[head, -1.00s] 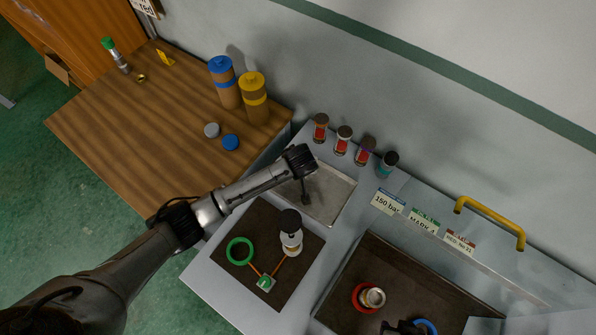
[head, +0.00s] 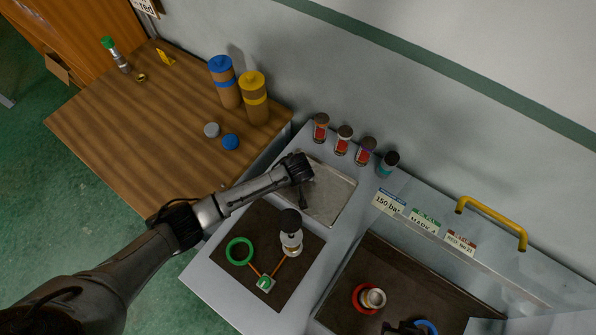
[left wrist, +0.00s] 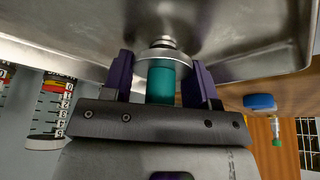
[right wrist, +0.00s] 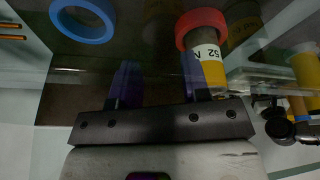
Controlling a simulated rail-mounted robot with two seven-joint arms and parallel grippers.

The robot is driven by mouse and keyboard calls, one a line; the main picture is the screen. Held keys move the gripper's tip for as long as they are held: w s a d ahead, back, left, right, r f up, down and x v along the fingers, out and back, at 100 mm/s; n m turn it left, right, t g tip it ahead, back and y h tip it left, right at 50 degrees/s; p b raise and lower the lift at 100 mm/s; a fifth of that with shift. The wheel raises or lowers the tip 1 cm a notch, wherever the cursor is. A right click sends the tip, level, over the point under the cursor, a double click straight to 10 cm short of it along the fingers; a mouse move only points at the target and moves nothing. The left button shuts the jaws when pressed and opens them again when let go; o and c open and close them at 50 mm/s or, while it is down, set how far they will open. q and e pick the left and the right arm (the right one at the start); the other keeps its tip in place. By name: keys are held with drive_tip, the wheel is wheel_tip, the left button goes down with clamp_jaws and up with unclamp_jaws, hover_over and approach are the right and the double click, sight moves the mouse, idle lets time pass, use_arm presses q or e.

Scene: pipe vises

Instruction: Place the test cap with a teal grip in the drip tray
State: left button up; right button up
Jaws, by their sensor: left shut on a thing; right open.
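My left gripper (left wrist: 160,90) is shut on the test cap with a teal grip (left wrist: 162,84). The cap's metal disc end points at the drip tray (left wrist: 85,30), very close to it; whether they touch is unclear. In the head view my left arm reaches over the drip tray (head: 338,196), a shallow metal pan, and its wrist hides the cap. My right gripper (right wrist: 155,88) is open and empty. In the head view it shows only partly as a dark shape (head: 404,328) at the bottom edge.
Several small dark-topped cylinders (head: 343,139) stand behind the tray, one with a teal body (head: 387,164). A dark mat (head: 265,220) holds a green ring and a white fitting. Red (right wrist: 202,22) and blue (right wrist: 82,22) rings are near my right gripper. A yellow handle (head: 490,220) stands at right.

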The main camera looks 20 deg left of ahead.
use_arm(q)
drive_tip(key=o, duration=0.7)
drive_tip(key=p+v, duration=0.2)
drive_tip(key=v, duration=1)
drive_tip(key=shift+r, duration=0.15)
